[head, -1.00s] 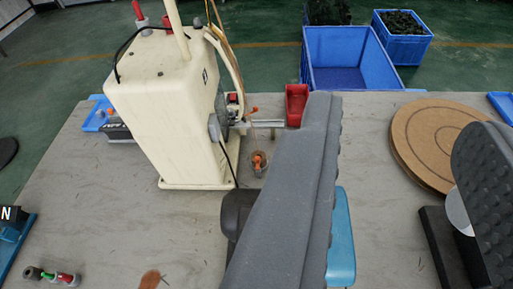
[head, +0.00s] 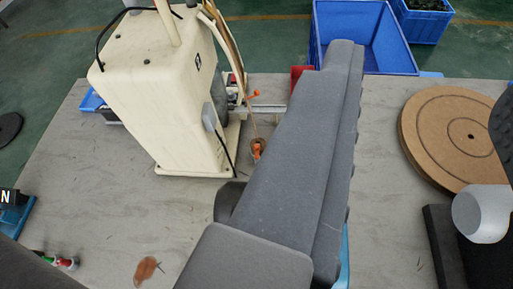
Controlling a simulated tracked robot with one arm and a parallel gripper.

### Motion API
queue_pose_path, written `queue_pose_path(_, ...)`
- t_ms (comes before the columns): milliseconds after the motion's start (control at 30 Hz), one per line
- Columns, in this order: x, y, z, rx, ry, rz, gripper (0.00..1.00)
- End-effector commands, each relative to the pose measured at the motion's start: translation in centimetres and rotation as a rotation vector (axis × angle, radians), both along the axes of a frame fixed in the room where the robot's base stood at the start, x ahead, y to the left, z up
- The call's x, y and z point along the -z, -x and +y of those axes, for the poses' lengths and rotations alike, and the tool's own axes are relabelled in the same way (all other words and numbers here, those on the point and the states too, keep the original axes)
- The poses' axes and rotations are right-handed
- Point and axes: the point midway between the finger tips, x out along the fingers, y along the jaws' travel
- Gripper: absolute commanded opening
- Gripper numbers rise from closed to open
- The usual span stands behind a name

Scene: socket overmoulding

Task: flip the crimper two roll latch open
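A cream machine (head: 150,100), which looks like a crimper, stands upright at the left of the table. A small orange lever-like part (head: 257,148) sits low at its right side, close to my grey finger. Another small orange part (head: 254,94) shows higher, by the metal bar. I cannot tell which of these is the roll latch, or whether it is open. The near finger hides part of the table right of the machine.
A round brown board (head: 450,135) lies at the right. A red bin (head: 299,76) is behind my finger. Blue crates (head: 375,45) stand beyond the far table edge. A brown patch (head: 146,270) is near the front. The left-front tabletop (head: 110,210) is mostly clear.

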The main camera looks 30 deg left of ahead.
Motion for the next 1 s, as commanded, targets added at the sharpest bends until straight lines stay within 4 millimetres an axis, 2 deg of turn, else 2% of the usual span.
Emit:
queue_pose_path(467, 7.4, -10.8, 3.2, -0.142, 0.081, 0.212, 0.41)
queue_pose_path(867, 16.1, -19.0, 7.0, -0.284, 0.16, 0.386, 0.41)
queue_pose_path(1000, 19.8, -21.4, 8.4, -0.339, 0.188, 0.45, 0.41)
